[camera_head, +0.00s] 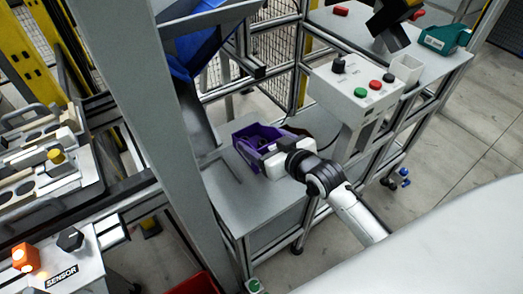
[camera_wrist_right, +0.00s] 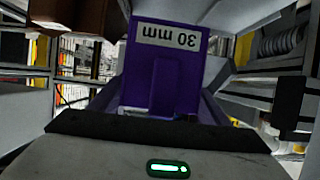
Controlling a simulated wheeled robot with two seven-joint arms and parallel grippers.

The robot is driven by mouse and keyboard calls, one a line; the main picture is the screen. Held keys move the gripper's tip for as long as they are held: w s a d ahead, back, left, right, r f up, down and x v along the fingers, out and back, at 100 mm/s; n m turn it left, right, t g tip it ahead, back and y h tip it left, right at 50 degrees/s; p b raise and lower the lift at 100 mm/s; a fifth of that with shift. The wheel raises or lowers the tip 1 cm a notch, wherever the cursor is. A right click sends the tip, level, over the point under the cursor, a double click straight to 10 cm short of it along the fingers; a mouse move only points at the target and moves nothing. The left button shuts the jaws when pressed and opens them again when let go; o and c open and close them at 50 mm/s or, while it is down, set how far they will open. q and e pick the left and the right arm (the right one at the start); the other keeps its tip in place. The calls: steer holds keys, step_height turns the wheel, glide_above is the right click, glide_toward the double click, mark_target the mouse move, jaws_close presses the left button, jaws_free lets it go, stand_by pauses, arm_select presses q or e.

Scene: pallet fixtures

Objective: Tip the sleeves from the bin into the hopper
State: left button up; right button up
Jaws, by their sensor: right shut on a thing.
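The purple bin (camera_head: 244,150) is at or just above the grey table in the head view; I cannot tell whether it touches the table. Its interior looks dark, and I cannot make out the sleeves. My right gripper (camera_head: 277,157) is shut on the bin's near right side. In the right wrist view the purple bin (camera_wrist_right: 165,80) fills the middle, with an upside-down "30 mm" label. A blue-lined chute that looks like the hopper (camera_head: 203,57) is at the upper left of the bin, behind a grey post. My left gripper is not in view.
The grey table (camera_head: 255,203) has bare room in front of the bin. A grey post (camera_head: 150,110) stands to its left. A control box (camera_head: 352,92) with green, red and black buttons stands to the right. A teal item (camera_head: 440,39) lies on the bench behind.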

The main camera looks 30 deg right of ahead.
step_height(320, 180, up, 8)
steer(key=p, duration=0.1)
stand_by(0.6)
steer(key=shift+f, duration=0.1)
stand_by(0.3)
steer(key=s+a+r+h, duration=0.1)
steer(key=s+r, duration=0.1)
steer(key=r, duration=0.8)
steer(key=s+a+r+m, duration=0.1)
steer(key=s+a+r, duration=0.1)
steer(key=r, duration=0.9)
steer(key=shift+s+m+h, duration=0.3)
steer(key=shift+s+h, duration=0.1)
steer(key=shift+s, duration=0.15)
